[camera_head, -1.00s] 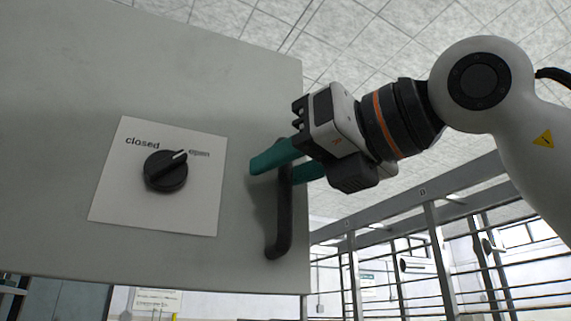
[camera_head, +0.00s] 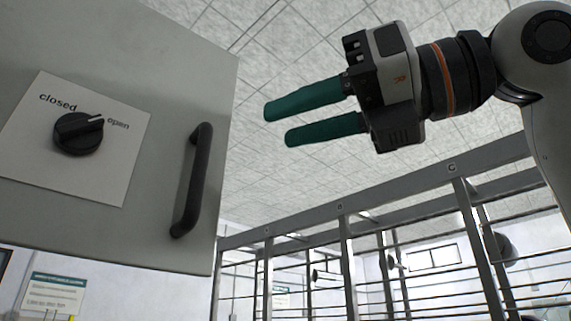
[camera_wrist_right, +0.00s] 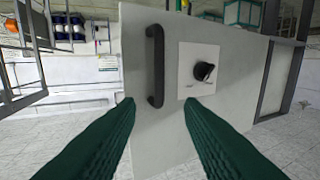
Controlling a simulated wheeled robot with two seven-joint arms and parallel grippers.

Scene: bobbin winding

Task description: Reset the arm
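My right gripper (camera_head: 277,125) is at the upper middle of the head view, with two green fingers spread apart and nothing between them. It is clear of the black handle (camera_head: 192,180), to its right and higher in the picture. The handle is fixed near the right edge of a grey cabinet door (camera_head: 150,230). In the right wrist view the handle (camera_wrist_right: 155,66) and the black knob (camera_wrist_right: 204,71) lie ahead of the open fingers (camera_wrist_right: 158,103). The knob (camera_head: 78,133) has its white mark toward "open". My left gripper is not in view.
A metal rack frame (camera_head: 345,215) with bars runs along the lower right. A green-and-white sign (camera_head: 54,295) shows at the lower left. The space between the cabinet door and my right gripper is clear.

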